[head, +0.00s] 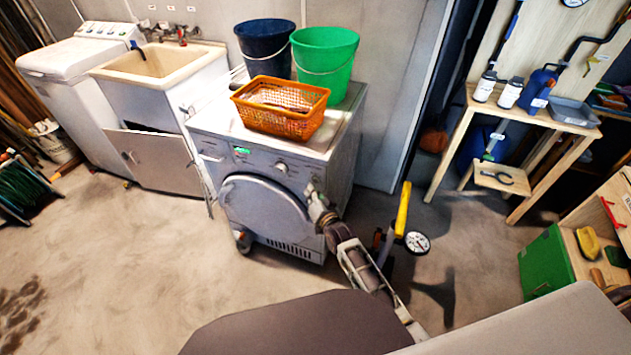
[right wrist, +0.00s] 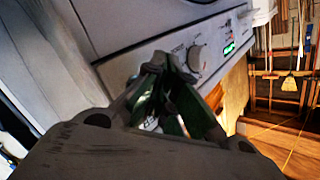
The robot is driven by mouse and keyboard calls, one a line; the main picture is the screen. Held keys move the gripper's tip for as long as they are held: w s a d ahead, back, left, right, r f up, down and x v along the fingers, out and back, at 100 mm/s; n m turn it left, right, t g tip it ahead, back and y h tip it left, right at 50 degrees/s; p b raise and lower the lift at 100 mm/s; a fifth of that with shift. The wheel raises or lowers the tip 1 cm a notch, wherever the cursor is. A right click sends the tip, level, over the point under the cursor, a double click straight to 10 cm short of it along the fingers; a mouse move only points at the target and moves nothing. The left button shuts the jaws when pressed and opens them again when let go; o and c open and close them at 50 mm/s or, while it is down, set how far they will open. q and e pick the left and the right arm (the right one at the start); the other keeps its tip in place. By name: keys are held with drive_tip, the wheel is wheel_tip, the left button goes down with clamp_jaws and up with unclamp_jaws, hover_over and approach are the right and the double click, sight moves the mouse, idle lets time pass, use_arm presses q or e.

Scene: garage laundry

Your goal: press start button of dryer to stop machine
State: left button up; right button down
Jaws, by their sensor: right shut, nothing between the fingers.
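The dryer (head: 265,215) is a grey front-loader with a round door, standing in the middle of the head view. Its control panel (head: 215,153) has a lit green display (head: 241,151) and a round knob (head: 281,166). The display (right wrist: 229,48) and knob (right wrist: 196,58) also show in the right wrist view. My right gripper (head: 311,189) is shut and empty at the right end of the panel. In the right wrist view the fingertips (right wrist: 164,62) are close to the panel, beside the knob. Contact cannot be told. I cannot make out the start button. My left gripper is not in view.
An orange basket (head: 282,107), a dark blue bucket (head: 266,48) and a green bucket (head: 325,62) stand on the dryer. A yellow-handled floor pump (head: 403,210) with a gauge stands right of it, near my right arm.

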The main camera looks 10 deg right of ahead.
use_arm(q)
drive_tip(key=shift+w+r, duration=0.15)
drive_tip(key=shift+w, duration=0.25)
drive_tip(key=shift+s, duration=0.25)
use_arm(e)
drive_tip(key=shift+w, duration=0.1)
idle(0.5)
drive_tip(key=shift+w+d, duration=0.25)
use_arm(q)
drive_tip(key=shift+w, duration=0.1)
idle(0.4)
use_arm(e)
drive_tip(key=shift+w+d, duration=0.15)
drive_tip(key=shift+w, duration=0.1)
idle(0.5)
drive_tip(key=shift+w+d, duration=0.1)
idle(0.3)
use_arm(q)
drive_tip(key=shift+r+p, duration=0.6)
drive_tip(key=shift+p, duration=0.1)
use_arm(e)
drive_tip(key=shift+s+a, duration=0.45)
drive_tip(key=shift+s, duration=0.2)
